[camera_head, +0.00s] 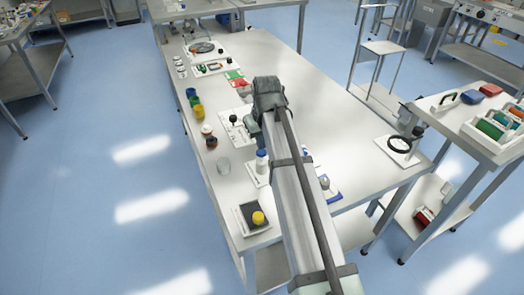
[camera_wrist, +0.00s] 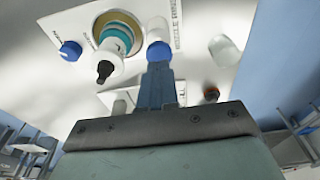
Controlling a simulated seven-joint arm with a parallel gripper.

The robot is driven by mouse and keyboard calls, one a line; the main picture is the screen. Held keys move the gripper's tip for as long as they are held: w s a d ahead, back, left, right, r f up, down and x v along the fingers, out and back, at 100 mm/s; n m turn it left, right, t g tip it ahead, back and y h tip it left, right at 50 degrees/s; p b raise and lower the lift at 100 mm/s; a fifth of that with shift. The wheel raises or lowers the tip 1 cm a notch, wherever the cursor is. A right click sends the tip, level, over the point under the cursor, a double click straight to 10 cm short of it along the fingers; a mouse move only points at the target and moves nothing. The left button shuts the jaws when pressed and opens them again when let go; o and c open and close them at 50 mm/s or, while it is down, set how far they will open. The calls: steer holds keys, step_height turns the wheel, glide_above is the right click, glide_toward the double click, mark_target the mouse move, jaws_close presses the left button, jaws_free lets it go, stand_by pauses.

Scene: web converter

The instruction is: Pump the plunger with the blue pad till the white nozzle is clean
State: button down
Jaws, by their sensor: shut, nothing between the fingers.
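In the wrist view, a white plunger with a blue pad (camera_wrist: 159,50) stands on a white board (camera_wrist: 85,12). My gripper (camera_wrist: 158,67) is shut and empty, its blue fingers in line with the pad. The fingertips overlap the pad's edge in the picture; I cannot tell whether they touch it. To the left is a white nozzle (camera_wrist: 103,58) with a dark tip and a teal ring, over a yellow disc. I cannot judge how clean the nozzle is. In the head view, my arm covers much of the workspace and the fingertips cannot be made out.
A blue knob (camera_wrist: 70,50) sits on the board's left. A pale cylinder (camera_wrist: 224,50) stands to its right. In the head view, several jars and small boards line the left side of the white table (camera_head: 315,85). The table right of my arm is largely bare.

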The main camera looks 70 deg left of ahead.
steer(key=shift+r, duration=0.1)
step_height(320, 180, up, 6)
steer(key=shift+f, duration=0.1)
stand_by(0.8)
